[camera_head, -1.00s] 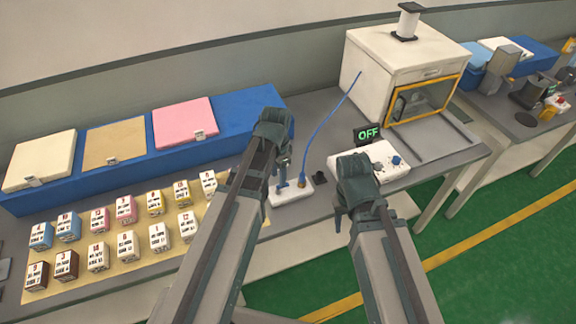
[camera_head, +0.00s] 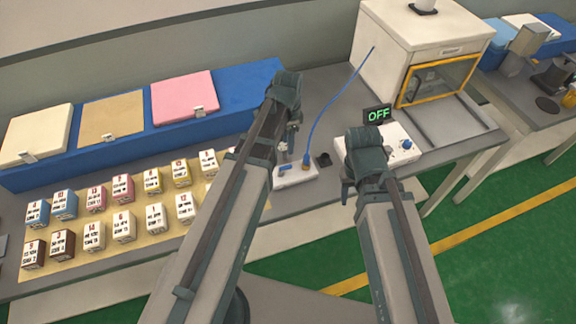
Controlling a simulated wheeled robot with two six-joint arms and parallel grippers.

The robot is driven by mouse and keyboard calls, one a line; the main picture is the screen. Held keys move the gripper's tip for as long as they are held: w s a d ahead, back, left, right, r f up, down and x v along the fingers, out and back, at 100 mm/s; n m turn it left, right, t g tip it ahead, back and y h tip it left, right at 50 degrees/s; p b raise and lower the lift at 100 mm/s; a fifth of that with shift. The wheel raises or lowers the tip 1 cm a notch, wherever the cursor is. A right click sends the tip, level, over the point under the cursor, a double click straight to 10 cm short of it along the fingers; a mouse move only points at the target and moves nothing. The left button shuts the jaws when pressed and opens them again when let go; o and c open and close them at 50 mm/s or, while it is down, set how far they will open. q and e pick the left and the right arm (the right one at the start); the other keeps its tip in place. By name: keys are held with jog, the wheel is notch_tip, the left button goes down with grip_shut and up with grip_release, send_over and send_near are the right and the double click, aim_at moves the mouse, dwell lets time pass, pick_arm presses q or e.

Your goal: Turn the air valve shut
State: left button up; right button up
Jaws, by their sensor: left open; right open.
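The air valve is a small white block (camera_head: 303,175) on the grey bench, with a short blue handle (camera_head: 285,168) on its left and a brass fitting on its right. A blue hose (camera_head: 322,115) rises from the fitting. My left gripper (camera_head: 291,142) is open and empty, pointing down just behind and above the valve, apart from the handle as far as I can see. My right gripper (camera_head: 350,180) is open at the left edge of a white control box (camera_head: 398,152), partly covering it. Whether it touches the box is unclear.
A display reading OFF (camera_head: 378,114) and a blue knob (camera_head: 406,144) belong to the control box. A small black part (camera_head: 323,160) lies between valve and box. A white oven-like cabinet (camera_head: 405,40) stands behind. Several labelled blocks lie on a tan mat (camera_head: 140,228) at left.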

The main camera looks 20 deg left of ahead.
aim_at(288, 166)
pick_arm(q)
notch_tip(288, 166, down, 11)
jog(key=b, duration=1)
jog(key=shift+f, duration=0.2)
grip_shut()
